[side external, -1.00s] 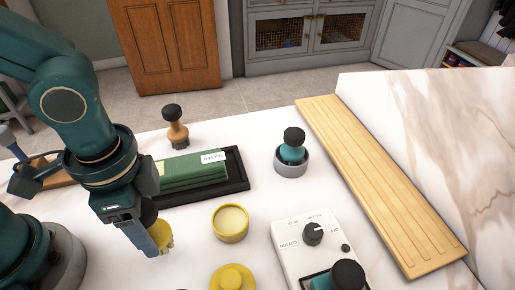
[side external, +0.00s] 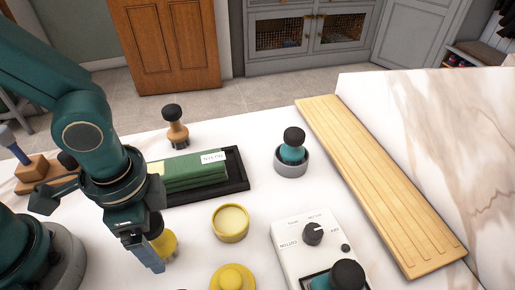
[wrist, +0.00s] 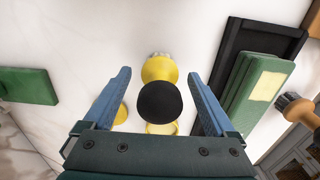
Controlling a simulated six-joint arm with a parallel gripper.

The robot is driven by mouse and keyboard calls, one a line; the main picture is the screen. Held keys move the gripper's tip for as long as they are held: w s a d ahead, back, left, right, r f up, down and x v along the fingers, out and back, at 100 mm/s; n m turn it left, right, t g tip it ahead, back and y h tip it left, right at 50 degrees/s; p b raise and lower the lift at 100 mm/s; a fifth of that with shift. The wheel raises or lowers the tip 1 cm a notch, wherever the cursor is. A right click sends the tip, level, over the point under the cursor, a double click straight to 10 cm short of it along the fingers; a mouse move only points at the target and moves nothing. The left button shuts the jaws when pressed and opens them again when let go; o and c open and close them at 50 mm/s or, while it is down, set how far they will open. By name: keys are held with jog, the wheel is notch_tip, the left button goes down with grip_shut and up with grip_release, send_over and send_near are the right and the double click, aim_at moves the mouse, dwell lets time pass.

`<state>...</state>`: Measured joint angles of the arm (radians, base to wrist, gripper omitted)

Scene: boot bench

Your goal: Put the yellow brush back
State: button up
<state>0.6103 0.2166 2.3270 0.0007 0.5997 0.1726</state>
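The yellow brush (wrist: 160,69) has a black round knob (wrist: 159,102) and pale bristles. In the wrist view it lies between my gripper's two spread fingers, with a gap on each side. My gripper (wrist: 160,75) is open and empty. In the side external view my gripper (side external: 153,260) is low over the bench and partly hides the brush (side external: 169,246). A round yellow cup (side external: 230,223) with a pale inside stands just right of the brush. A yellow lid-like disc (side external: 232,278) sits nearer the front edge of the picture.
A black tray (side external: 238,172) holds green blocks (side external: 190,172). A wooden brush (side external: 175,127) stands behind it. A teal brush (side external: 293,147) sits in a grey cup (side external: 291,166). A white dial box (side external: 297,254) and a wooden board (side external: 375,180) are to the right.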

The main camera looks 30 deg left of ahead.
jog(key=shift+r, duration=0.1)
notch_tip(320, 180, up, 11)
jog(key=shift+r, duration=0.1)
jog(key=shift+w+a+r, duration=0.1)
jog(key=shift+r, duration=0.35)
jog(key=w+a+n+t, duration=0.1)
jog(key=a+n+t, duration=0.4)
jog(key=a+n, duration=0.4)
jog(key=shift+w+a+r+t, duration=0.15)
jog(key=shift+w+a+t, duration=0.15)
jog(key=shift+a, duration=0.45)
